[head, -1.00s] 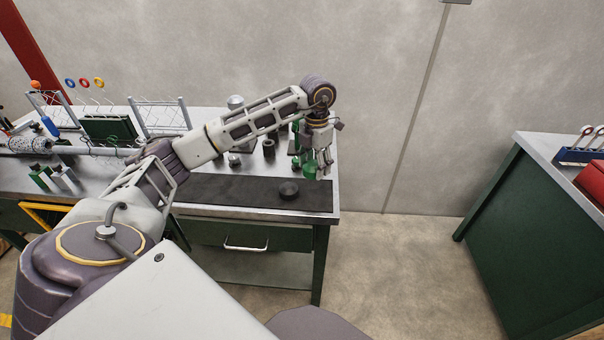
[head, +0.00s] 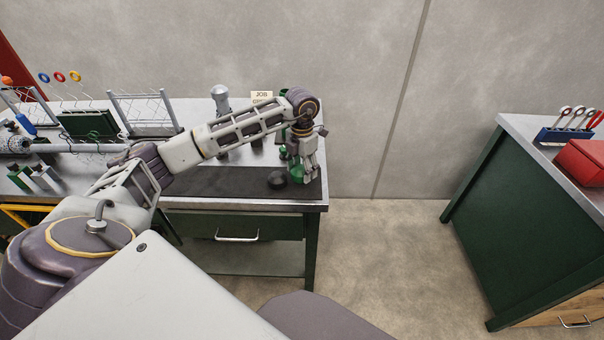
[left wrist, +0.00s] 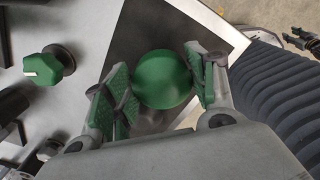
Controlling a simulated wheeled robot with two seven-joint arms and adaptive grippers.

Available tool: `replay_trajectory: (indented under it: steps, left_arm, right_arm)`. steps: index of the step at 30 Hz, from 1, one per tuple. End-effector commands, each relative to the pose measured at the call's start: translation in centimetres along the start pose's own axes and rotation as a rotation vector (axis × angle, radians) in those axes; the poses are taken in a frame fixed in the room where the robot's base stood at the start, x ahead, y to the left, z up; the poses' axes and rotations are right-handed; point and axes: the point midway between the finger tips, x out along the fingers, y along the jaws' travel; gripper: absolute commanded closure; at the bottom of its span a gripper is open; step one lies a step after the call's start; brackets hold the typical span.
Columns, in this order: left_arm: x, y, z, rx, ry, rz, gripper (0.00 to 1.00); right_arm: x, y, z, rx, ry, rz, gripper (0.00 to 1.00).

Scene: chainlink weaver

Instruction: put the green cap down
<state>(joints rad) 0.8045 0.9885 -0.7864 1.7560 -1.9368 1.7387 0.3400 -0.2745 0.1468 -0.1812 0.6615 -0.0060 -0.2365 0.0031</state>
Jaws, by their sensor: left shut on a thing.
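The green cap (left wrist: 162,80) is round and smooth and sits between the fingers of my left gripper (left wrist: 158,84) in the left wrist view. The green pads are closed on its sides. In the head view my left gripper (head: 308,174) points down over the right end of the dark mat (head: 215,183). The cap is mostly hidden there, and I cannot tell whether it touches the mat. A black round piece (head: 277,179) lies on the mat just left of the gripper.
A green knob-like piece (left wrist: 44,66) stands on the bench in the left wrist view. A sign (head: 262,97) and a grey metal piece (head: 220,100) stand behind my arm. The bench's right edge is close to the gripper. A second bench (head: 570,170) stands at right.

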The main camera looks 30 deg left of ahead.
Motion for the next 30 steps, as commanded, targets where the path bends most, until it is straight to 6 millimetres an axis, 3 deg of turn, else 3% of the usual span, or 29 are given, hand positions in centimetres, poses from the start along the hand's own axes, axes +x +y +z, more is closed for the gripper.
replay_trajectory:
  steps: [6, 23, 24, 28, 30]
  left_arm:
    - [2.1, 0.0, 0.0, -0.001, 0.001, -0.001, 0.67]
    - [2.5, 0.0, 0.0, 0.0, -0.001, 0.0, 0.67]
    - [2.5, 0.0, 0.0, 0.0, -0.001, 0.0, 0.39]
    - [2.5, 0.0, 0.0, 0.0, -0.001, 0.0, 0.23]
    - [2.5, 0.0, 0.0, 0.0, -0.001, 0.0, 0.22]
  right_arm:
    - [-0.1, -0.8, 0.1, 0.003, -0.001, -0.008, 0.6]
    - [0.1, 1.0, 1.1, -0.007, -0.014, 0.01, 0.6]
    - [0.0, 1.0, 1.1, -0.006, -0.013, 0.01, 0.6]
    - [0.0, 0.8, 0.8, -0.005, -0.01, 0.008, 0.6]
    - [0.0, 0.6, 0.8, -0.004, -0.009, 0.006, 0.6]
